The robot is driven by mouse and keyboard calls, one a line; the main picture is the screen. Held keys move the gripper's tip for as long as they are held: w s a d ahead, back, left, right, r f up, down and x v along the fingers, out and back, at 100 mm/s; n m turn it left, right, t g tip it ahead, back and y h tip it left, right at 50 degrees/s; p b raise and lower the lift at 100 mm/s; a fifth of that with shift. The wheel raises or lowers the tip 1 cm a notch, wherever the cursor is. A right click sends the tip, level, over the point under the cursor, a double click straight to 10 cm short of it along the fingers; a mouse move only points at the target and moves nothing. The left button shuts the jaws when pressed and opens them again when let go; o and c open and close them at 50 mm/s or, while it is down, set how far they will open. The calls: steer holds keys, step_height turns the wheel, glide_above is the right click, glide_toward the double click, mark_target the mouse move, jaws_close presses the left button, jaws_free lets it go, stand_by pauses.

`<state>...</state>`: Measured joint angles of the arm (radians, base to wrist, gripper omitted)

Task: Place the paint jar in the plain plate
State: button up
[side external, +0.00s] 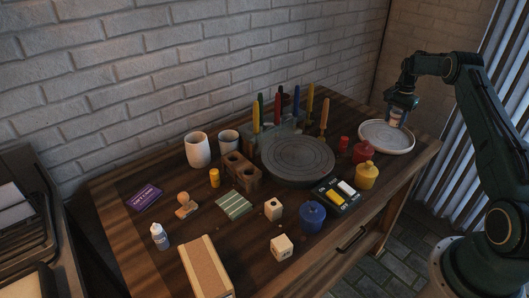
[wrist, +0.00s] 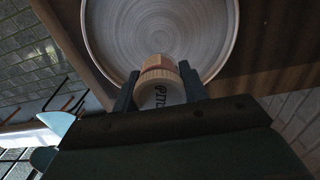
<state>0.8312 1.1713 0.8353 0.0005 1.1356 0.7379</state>
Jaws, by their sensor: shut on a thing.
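My gripper (side external: 401,106) is at the right end of the table, over the plain plate. In the wrist view my gripper (wrist: 158,86) is shut on the paint jar (wrist: 160,92), a small pale cylinder with dark lettering and a tan upper band. The jar also shows in the side view (side external: 396,119), just below my fingers. The plain plate (side external: 372,141) is round and pale grey. In the wrist view the plate (wrist: 104,60) fills the top middle, with the jar overlapping its near rim. I cannot tell whether the jar touches the plate.
A red pot (side external: 362,153) and a yellow pot (side external: 367,176) stand left of the plate. A dark round turntable (side external: 297,158) sits mid-table, with upright coloured tools (side external: 279,105) behind it. The table's right edge runs close by the plate.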

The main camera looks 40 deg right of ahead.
mark_target(390, 135)
steer(key=shift+f, duration=0.15)
steer(key=shift+f, duration=2.05)
steer(key=shift+f, duration=0.1)
steer(key=o, duration=1)
steer(key=shift+o, duration=0.2)
step_height(390, 135, up, 12)
steer(key=shift+r, duration=0.1)
